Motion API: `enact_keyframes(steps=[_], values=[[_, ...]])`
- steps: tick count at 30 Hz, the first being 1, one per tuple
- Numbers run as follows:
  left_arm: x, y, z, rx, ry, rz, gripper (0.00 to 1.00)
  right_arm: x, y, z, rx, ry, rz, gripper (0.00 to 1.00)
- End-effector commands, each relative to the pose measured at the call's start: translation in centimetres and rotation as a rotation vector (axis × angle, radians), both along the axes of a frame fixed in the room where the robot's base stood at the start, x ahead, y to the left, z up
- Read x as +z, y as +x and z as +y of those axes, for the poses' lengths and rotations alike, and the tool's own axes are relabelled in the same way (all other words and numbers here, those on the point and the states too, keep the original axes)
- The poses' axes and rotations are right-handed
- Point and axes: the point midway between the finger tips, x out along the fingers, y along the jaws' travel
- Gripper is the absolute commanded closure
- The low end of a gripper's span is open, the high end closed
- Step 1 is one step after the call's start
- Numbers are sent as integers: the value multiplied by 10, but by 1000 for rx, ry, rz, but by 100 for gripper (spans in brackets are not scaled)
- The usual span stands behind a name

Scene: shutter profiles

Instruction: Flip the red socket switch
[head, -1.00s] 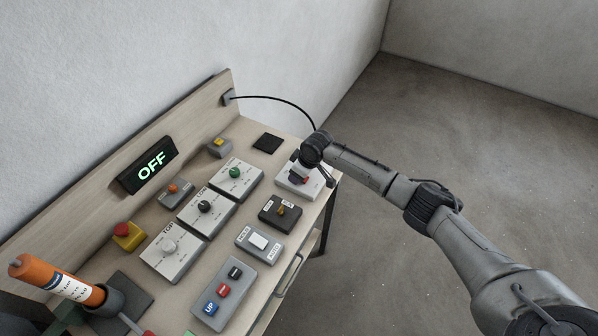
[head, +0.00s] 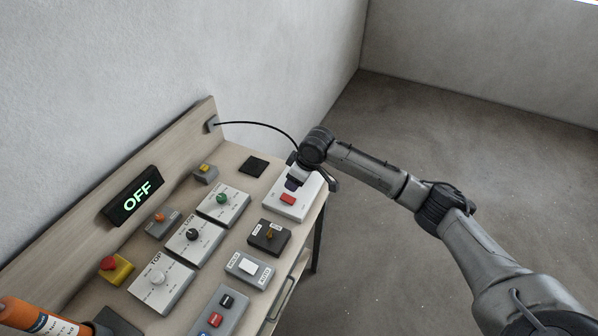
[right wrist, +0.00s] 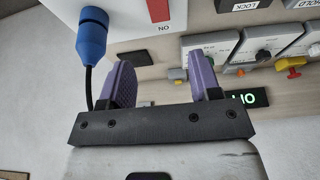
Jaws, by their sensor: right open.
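The red switch (head: 287,198) sits on the white socket box (head: 283,211) at the bench's right end. It shows cut off at the top of the right wrist view (right wrist: 158,9), beside an upside-down ON label. Contact with the switch cannot be told. My left gripper is not in view.
A display (head: 134,196) on the backboard reads OFF. Grey dial boxes (head: 191,236), a black key box (head: 268,236) and a white rocker box (head: 248,269) stand left of the socket. A black cable (head: 262,124) arches from the backboard. Open floor lies to the right.

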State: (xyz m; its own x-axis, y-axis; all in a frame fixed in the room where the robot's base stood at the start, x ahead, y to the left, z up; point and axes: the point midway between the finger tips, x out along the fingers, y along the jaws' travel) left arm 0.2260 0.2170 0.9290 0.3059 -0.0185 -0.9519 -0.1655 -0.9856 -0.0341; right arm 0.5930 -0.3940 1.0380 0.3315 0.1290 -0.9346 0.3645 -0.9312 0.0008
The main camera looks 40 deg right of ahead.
Motion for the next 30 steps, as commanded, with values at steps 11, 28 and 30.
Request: enact_keyframes(steps=[11,28,30], values=[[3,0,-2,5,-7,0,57,24,-8,-3,0,1,0,43],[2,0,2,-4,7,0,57,24,-9,-3,-1,0,2,43],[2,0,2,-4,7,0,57,23,-10,-6,-5,-16,9,43]])
